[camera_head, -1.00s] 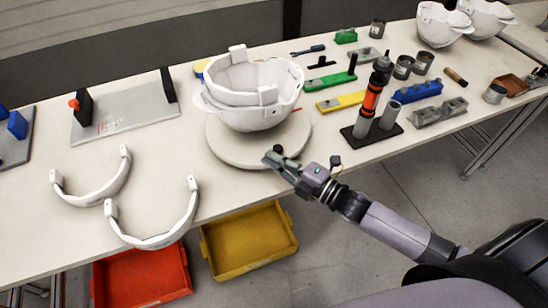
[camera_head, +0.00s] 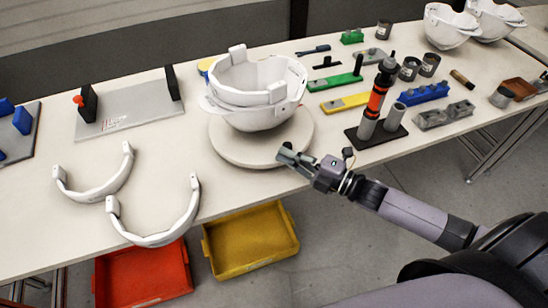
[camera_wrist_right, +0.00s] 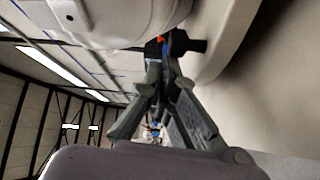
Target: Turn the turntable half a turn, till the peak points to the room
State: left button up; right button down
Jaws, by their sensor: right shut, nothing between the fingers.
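The round pale turntable (camera_head: 262,151) stands near the table's front edge in the head view. A white helmet shell (camera_head: 250,92) sits upside down on it, its hollow facing up. A lip sticks out at the shell's left side. My right gripper (camera_head: 284,154) is shut and empty at the turntable's front right rim; I cannot tell whether it touches. In the right wrist view, the fingers (camera_wrist_right: 165,55) come together close beside the turntable's rim (camera_wrist_right: 228,45), with the shell (camera_wrist_right: 115,18) above left. My left gripper is out of view.
Two white curved bands (camera_head: 160,220) lie at the front left. A black and orange screwdriver (camera_head: 376,100) stands in a holder right of the turntable. Colored fixtures and cups fill the right. A yellow bin (camera_head: 250,240) and a red bin (camera_head: 143,275) are below the table edge.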

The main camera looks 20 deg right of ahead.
aim_at(306, 145)
jog(key=shift+w+d, duration=0.1)
jog(key=shift+d, duration=1.05)
jog(key=shift+w+d+b, duration=0.2)
jog(key=shift+w+d, duration=0.1)
jog(key=shift+d, duration=0.55)
jog(key=shift+w+d+b, duration=0.2)
jog(key=shift+w+d, duration=0.05)
jog(key=shift+d, duration=0.55)
jog(key=shift+w+d+f+b, duration=0.1)
jog(key=shift+w+d+b, duration=0.25)
jog(key=shift+d, duration=0.35)
jog(key=shift+w+d+b, duration=0.15)
jog(key=shift+w+d, duration=0.3)
jog(key=shift+d, duration=0.25)
jog(key=shift+w+d+b, duration=0.3)
jog(key=shift+w+d, duration=0.15)
jog(key=shift+d, duration=0.2)
jog(key=shift+w+d, duration=0.1)
